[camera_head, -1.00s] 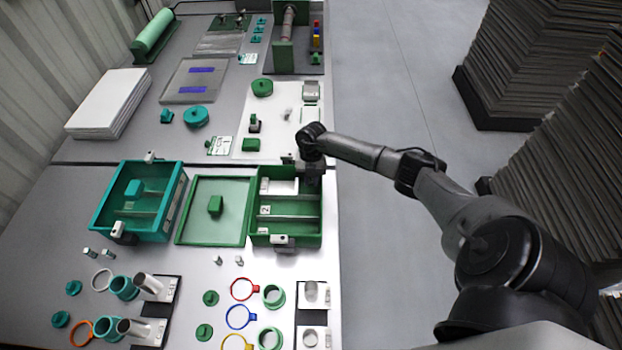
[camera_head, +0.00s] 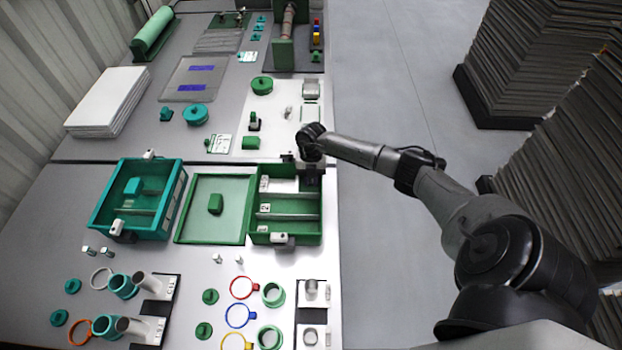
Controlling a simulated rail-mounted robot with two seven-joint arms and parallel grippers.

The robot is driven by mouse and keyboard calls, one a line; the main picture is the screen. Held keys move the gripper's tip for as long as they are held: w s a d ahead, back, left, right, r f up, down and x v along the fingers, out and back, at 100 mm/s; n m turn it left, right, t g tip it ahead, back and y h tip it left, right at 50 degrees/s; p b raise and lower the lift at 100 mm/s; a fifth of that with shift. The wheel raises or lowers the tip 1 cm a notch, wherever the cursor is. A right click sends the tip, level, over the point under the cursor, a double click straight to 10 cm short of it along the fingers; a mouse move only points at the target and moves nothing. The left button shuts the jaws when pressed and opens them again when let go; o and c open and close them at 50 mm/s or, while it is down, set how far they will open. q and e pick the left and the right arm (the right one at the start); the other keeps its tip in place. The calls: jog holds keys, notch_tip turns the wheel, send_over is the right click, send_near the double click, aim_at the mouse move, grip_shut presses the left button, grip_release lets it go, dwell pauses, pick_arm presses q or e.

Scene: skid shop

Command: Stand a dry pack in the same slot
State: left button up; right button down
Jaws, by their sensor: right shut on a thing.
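A green slotted box (camera_head: 284,240) stands near the table's right edge, with cross dividers and number labels on its left inner side. A white flat piece (camera_head: 283,185) shows in its far slot. My right gripper (camera_head: 309,174) points down at the far right corner of this box, at the far slot. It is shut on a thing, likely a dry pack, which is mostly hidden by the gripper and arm. My left gripper is not in view.
A green lid (camera_head: 232,228) with a knob lies left of the box. A teal box (camera_head: 177,208) stands farther left. Rings, cups and small caps lie on the near table. A white mat (camera_head: 272,147) with small parts lies beyond the box.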

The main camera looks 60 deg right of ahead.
jog(key=shift+f, duration=0.4)
jog(key=shift+f, duration=0.1)
dwell(0.3)
jog(key=c, duration=1.2)
grip_release()
jog(key=shift+o, duration=1.1)
jog(key=shift+w, duration=0.15)
jog(key=shift+c, duration=0.3)
jog(key=shift+o, duration=1.6)
